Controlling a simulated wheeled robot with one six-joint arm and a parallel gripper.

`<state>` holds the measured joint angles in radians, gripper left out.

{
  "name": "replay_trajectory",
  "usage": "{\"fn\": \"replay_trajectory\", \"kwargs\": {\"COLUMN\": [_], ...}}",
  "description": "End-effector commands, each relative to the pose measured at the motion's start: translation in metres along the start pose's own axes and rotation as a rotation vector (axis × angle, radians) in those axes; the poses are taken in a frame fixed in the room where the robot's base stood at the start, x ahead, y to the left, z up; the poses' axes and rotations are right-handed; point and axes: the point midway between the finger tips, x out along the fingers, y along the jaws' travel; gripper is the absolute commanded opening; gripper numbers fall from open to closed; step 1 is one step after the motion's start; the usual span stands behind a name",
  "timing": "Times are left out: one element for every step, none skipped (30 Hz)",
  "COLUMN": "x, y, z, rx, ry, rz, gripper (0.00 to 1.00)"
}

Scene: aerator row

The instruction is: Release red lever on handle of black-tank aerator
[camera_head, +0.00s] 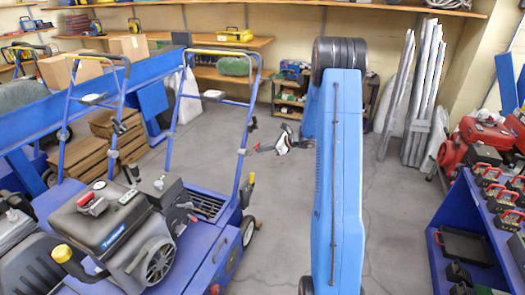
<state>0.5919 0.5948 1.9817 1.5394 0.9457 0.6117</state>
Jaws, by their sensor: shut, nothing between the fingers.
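The black-tank aerator (115,215) stands at the lower left, with a black tank, a red cap and a blue deck. I cannot clearly make out a red lever on the handle. My gripper (259,148) is small in the picture, right of the handle's right upright and below its crossbar. It points left, looks shut and holds nothing. A gap of floor shows between it and the upright; depth is hard to judge.
A second blue handle (120,105) stands left. Cardboard boxes (65,68) and shelves line the back wall. Grey posts (425,95) lean at the right back. A blue rack (485,235) with red-handled items stands at the right. Grey floor (275,215) is clear in the middle.

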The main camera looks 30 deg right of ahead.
Motion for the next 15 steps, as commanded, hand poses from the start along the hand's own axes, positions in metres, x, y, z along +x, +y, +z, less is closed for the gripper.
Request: {"fn": "replay_trajectory", "kwargs": {"x": [-0.0002,-0.0004,-0.0006,-0.0008,-0.001,-0.0013,-0.0015,-0.0018,-0.0022,-0.0026,-0.003,-0.0036,-0.0041,-0.0046,-0.0055], "y": [0.0,-0.0001,-0.0002,-0.0003,-0.0003,-0.0003,-0.0003,-0.0002,0.0,0.0001,0.0,-0.0001,0.0,-0.0002,-0.0002], "z": [0.0006,0.0009,0.0013,0.0016,0.002,0.0024,0.0028,0.0033,0.004,0.0047,0.0056,0.0067,0.0076,0.0085,0.0099], "rx": [-0.004,-0.007,-0.012,-0.016,-0.02,-0.025,-0.029,-0.035,-0.045,-0.053,-0.062,-0.076,-0.089,-0.102,-0.122], "ry": [0.0,0.0,0.0,0.0,-0.001,-0.001,-0.001,-0.001,-0.001,-0.001,-0.001,-0.002,-0.001,-0.001,-0.001], "rz": [-0.003,-0.005,-0.008,-0.01,-0.013,-0.016,-0.019,-0.022,-0.027,-0.031,-0.037,-0.046,-0.053,-0.061,-0.073], "gripper": [0.0,0.0,0.0,0.0,0.0,0.0,0.0,0.0,0.0,0.0,0.0,0.0,0.0,0.0,0.0]}}
